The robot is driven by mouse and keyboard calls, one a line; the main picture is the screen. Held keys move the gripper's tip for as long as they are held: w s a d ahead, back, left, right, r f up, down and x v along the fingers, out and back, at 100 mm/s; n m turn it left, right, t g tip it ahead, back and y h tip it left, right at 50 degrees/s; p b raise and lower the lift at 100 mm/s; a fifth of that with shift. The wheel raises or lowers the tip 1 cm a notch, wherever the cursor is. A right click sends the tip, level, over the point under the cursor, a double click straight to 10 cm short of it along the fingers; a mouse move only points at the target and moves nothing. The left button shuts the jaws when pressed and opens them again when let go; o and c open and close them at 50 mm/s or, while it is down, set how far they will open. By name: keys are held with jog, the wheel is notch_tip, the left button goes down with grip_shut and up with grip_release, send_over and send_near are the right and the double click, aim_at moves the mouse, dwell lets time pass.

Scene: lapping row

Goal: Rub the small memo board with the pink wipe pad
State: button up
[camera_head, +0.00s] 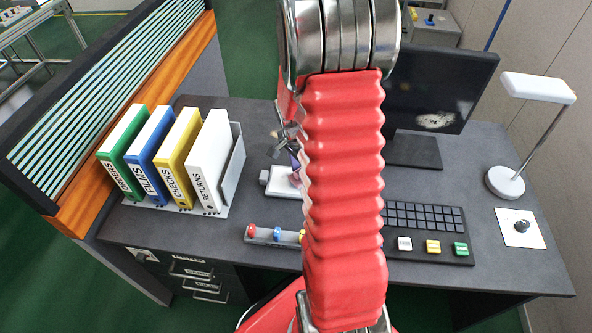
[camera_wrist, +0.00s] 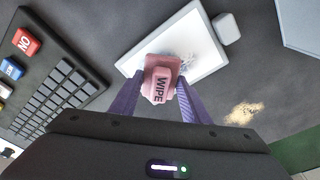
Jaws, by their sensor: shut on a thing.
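The small memo board (camera_wrist: 203,60) is white with a grey smudge in its middle and lies on the dark desk. In the head view the memo board (camera_head: 284,187) shows only its left part beside my red arm, which hides the rest. My gripper (camera_wrist: 162,82) is shut on the pink wipe pad (camera_wrist: 160,84), marked WIPE, between its purple fingers. The pad overlaps the board's edge in the wrist view, covering part of it. I cannot tell whether it touches the board. In the head view my gripper (camera_head: 294,160) is mostly hidden behind the arm.
A keyboard (camera_head: 425,217) lies right of the board, under the monitor (camera_head: 437,90). A row of binders (camera_head: 165,155) stands to the left. A peg strip (camera_head: 273,236) lies in front. A lamp (camera_head: 506,182) stands far right. A yellowish patch (camera_wrist: 243,113) marks the dark surface.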

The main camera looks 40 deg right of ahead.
aim_at(291, 174)
jog(key=shift+s+d, duration=0.2)
jog(key=shift+s, duration=0.1)
jog(key=shift+s+d+f, duration=0.15)
jog(key=shift+s+d, duration=1.1)
jog(key=shift+s, duration=0.05)
jog(key=shift+f, duration=0.2)
jog(key=shift+w+a+f, duration=0.1)
jog(key=shift+w+a, duration=1.2)
jog(key=shift+w, duration=0.15)
jog(key=shift+w, duration=0.1)
jog(key=shift+w+a+f, duration=0.15)
jog(key=shift+w+a, duration=1.1)
jog(key=shift+w, duration=0.05)
